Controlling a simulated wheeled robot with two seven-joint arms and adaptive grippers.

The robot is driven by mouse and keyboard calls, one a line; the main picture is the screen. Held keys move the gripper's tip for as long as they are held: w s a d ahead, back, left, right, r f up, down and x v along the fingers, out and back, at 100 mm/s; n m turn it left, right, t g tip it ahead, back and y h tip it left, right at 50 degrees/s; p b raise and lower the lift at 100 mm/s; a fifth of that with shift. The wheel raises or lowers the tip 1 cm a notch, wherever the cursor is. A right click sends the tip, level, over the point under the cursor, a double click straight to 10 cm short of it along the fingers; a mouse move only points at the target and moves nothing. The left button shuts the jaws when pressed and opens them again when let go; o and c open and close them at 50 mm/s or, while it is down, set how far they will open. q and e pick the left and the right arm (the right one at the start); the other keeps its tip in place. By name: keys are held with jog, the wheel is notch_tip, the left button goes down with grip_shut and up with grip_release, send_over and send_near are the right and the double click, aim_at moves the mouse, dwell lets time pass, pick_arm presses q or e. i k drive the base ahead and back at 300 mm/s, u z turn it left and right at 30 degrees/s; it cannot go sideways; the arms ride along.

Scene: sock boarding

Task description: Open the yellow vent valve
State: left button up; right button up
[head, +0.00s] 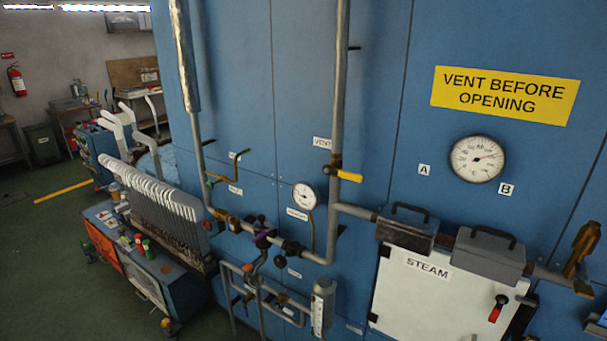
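The yellow vent valve handle (349,176) is on the vertical grey pipe (340,90) on the blue cabinet wall, in the middle of the head view. Its lever points right, across the pipe, and tilts slightly down. The brass valve body (335,165) sits at the lever's left end. A small white label (322,142), which seems to read VENT, is just above left of it. Neither my left nor my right gripper shows in this view, and nothing touches the lever.
A yellow sign (505,95) reads VENT BEFORE OPENING. Below it is a large round gauge (477,158). A smaller gauge (304,195) hangs left of the pipe. Grey boxes (407,233) and a white STEAM door (425,300) with a red handle (497,309) stand lower right.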

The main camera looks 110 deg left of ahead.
aim_at(328, 169)
jog(key=u, duration=3.2)
jog(key=k, duration=0.25)
jog(key=u, duration=0.95)
jog(key=i, duration=0.5)
